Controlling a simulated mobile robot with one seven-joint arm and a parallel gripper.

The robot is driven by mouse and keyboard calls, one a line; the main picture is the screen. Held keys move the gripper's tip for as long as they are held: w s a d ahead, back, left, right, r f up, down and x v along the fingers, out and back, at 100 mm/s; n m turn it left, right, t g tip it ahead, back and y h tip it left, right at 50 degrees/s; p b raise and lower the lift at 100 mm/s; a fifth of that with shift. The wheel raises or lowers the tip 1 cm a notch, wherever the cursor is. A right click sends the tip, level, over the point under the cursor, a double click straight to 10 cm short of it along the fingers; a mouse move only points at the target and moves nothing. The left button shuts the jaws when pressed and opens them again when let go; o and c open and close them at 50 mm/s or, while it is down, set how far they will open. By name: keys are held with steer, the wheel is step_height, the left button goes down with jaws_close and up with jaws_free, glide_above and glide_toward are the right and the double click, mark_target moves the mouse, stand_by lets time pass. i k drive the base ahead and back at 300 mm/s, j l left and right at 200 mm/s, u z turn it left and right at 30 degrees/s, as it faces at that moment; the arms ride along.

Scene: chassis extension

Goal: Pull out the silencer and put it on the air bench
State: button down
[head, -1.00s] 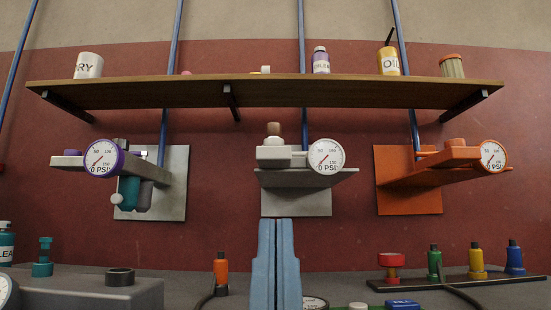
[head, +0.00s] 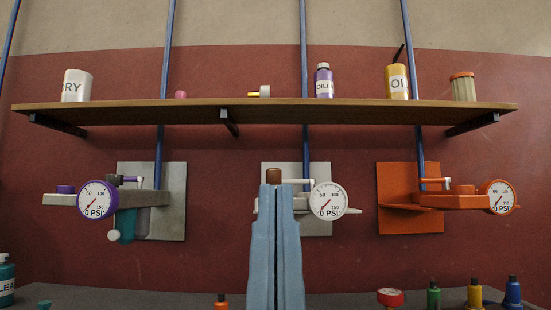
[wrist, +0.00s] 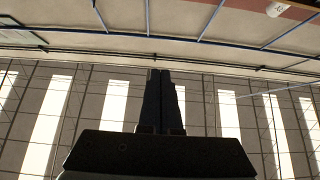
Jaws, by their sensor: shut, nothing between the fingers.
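My gripper (head: 276,190) shows in the head view as two pale blue fingers pointing up, pressed together and empty. In the wrist view its dark fingers (wrist: 159,75) are also closed, with nothing between them. A brown cylindrical cap (head: 273,176) shows just above the fingertips, at the top of the middle wall unit; it may be the silencer, but I cannot tell for sure. The fingers overlap this unit in the picture; no contact can be made out. The grey bench (head: 120,297) runs along the bottom, mostly out of view; whether it is the air bench is unclear.
A wooden shelf (head: 350,112) with several containers hangs above. A purple-gauge unit (head: 97,200) stands out at left, an orange unit (head: 455,202) at right. The middle unit carries a white gauge (head: 328,200). Several coloured fittings (head: 475,292) stand at bottom right. Blue pipes (head: 166,80) run up the wall.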

mark_target(273, 176)
steer(key=i+l+u, duration=0.15)
steer(key=l+u, duration=0.15)
steer(key=i+l+u, duration=0.25)
steer(key=l, duration=0.2)
steer(key=l+u, duration=0.6)
steer(key=l, duration=0.2)
